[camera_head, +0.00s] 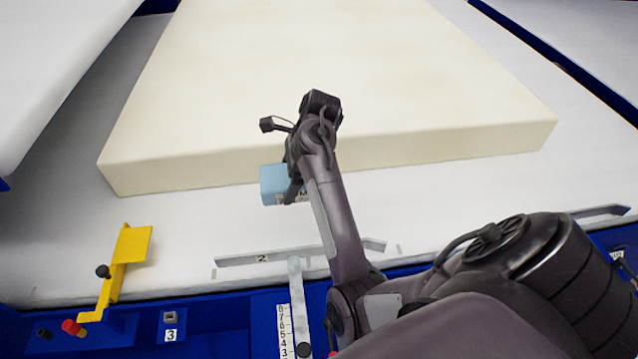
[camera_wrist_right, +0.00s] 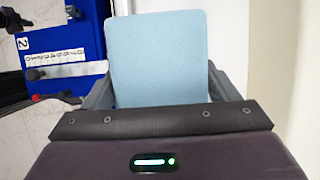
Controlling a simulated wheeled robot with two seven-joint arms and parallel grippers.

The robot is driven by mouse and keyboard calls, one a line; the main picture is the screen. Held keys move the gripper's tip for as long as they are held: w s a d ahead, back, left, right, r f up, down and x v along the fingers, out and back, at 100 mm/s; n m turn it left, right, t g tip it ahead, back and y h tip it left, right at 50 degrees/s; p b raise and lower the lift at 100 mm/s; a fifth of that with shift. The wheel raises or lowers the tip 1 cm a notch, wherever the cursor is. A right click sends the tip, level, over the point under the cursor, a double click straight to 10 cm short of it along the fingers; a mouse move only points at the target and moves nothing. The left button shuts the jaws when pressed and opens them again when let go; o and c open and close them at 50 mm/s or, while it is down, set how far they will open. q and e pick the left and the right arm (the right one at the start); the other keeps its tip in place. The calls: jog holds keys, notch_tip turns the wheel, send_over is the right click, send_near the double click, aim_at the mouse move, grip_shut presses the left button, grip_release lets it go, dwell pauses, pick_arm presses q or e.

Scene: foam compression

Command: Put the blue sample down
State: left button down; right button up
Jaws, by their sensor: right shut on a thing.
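The blue sample (camera_head: 273,184) is a light blue block in front of the big cream foam slab, partly hidden by my right gripper. My right gripper (camera_head: 290,190) is shut on it, and its arm comes in from the lower right. In the right wrist view the blue sample (camera_wrist_right: 157,58) fills the space between the two grey fingers (camera_wrist_right: 158,95). I cannot tell whether its underside touches the white surface. My left gripper is not in view.
The cream foam slab (camera_head: 300,80) lies on the white table (camera_head: 190,225) just behind the sample. In front are a metal bar marked 2 (camera_head: 240,259), a ruler (camera_head: 284,335), a yellow bracket (camera_head: 128,248) and a blue rail (camera_head: 225,315). White surface is free left of the sample.

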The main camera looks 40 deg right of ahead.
notch_tip(320, 180, down, 15)
jog(key=b, duration=0.9)
jog(key=shift+w+r+b, duration=0.15)
jog(key=shift+r+b, duration=0.05)
jog(key=shift+b, duration=0.15)
jog(key=shift+f, duration=2.5)
jog(key=shift+f, duration=0.15)
jog(key=o, duration=0.7)
jog(key=shift+c, duration=0.2)
jog(key=p+v, duration=0.4)
jog(key=v, duration=0.8)
jog(key=shift+r+p, duration=0.25)
jog(key=shift+p, duration=0.1)
